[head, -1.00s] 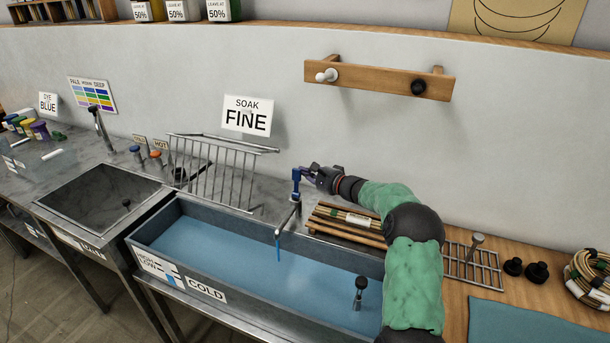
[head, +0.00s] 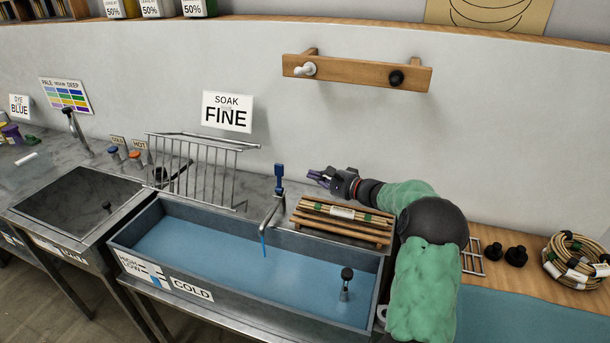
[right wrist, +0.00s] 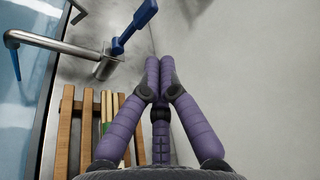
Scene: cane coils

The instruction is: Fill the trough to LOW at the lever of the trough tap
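The grey trough (head: 118,232) stands at the counter front, with pale blue water (head: 235,262) inside. A label with HIGH and LOW marks (head: 140,266) is on its front; I cannot read the level against it. The trough tap (head: 272,212) has a blue lever (head: 279,172), also in the right wrist view (right wrist: 134,25). A thin blue stream (head: 263,247) falls from the spout. My right gripper (head: 316,176) is right of the lever, apart from it. In the right wrist view its purple fingers (right wrist: 160,68) meet at the tips, holding nothing. My left gripper is out of view.
A wooden rack with cane bundles (head: 342,222) sits behind the trough, under my right forearm. A wire rack (head: 200,172) stands left of the tap. A black-knobbed plug (head: 346,285) stands in the trough. Cane coils (head: 575,258) lie at the far right.

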